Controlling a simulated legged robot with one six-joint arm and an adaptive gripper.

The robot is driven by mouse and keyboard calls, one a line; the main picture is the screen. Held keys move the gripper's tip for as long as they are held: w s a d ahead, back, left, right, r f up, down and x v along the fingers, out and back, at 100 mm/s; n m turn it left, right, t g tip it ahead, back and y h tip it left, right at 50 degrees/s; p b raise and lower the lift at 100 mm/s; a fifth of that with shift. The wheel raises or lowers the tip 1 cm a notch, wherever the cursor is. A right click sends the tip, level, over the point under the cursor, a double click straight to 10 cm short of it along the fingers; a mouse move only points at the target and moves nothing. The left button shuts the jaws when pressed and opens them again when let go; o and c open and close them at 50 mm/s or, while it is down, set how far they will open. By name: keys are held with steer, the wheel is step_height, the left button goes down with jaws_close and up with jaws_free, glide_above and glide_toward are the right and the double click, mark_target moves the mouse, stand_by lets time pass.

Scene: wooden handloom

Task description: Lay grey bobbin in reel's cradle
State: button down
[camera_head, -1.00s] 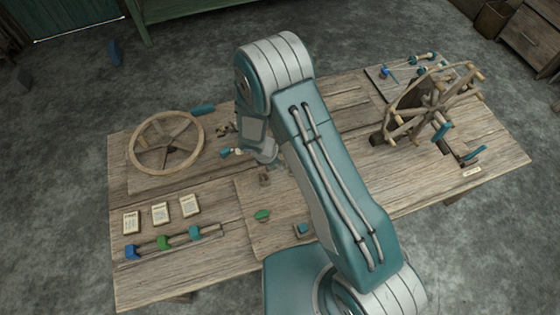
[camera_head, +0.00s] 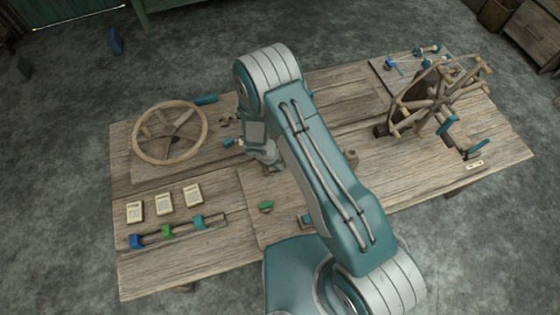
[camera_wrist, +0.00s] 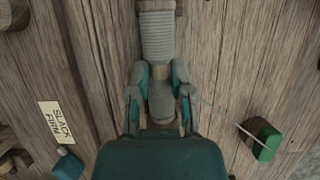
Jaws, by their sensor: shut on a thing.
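My gripper (camera_wrist: 161,88) is shut on the grey bobbin (camera_wrist: 158,35) in the wrist view. A rounded grey part also shows between the fingers. The bobbin is over wooden planks; whether it touches them I cannot tell. In the head view my arm hides the bobbin and the gripper's jaws. The wooden reel (camera_head: 437,104), with spokes and pegs, stands at the table's right. I cannot make out its cradle.
A spoked wheel (camera_head: 170,132) lies at the table's left, above several paper cards (camera_head: 164,204) and a rack of coloured pieces (camera_head: 168,231). In the wrist view, a "SLACK FIRM" label (camera_wrist: 55,122) is left and a green block (camera_wrist: 267,141) right. Planks left of the reel look mostly clear.

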steer(key=shift+c, duration=2.3)
jaws_free()
steer(key=shift+d, duration=0.15)
steer(key=v, duration=1.2)
